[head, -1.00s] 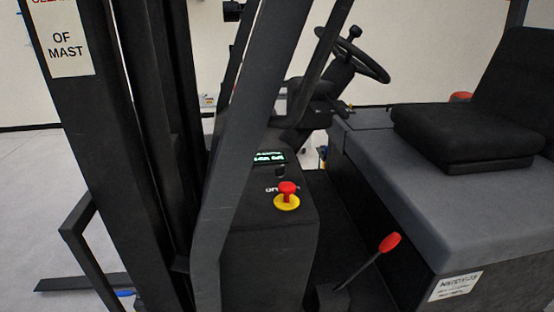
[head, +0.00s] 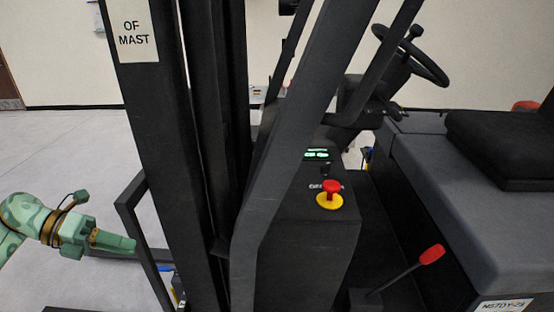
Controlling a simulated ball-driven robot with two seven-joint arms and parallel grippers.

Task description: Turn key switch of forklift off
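The forklift's dark console (head: 305,245) stands right of center, behind a slanted black post. On its top is a small dark key switch (head: 324,170), between a lit green display (head: 316,155) and a partly hidden white label. A red knob on a yellow base (head: 330,195) sits just in front of the label. The key's position is too small to tell. My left gripper (head: 126,244) is at the lower left, outside the mast, pointing right and well apart from the console. It is seen from the side, so its finger gap is unclear. My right gripper is not in view.
The black mast (head: 165,150) and the slanted post (head: 290,130) stand between my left gripper and the console. A red-tipped lever (head: 431,254), the steering wheel (head: 412,57) and the seat (head: 500,145) are to the right. Open floor (head: 60,150) lies at left.

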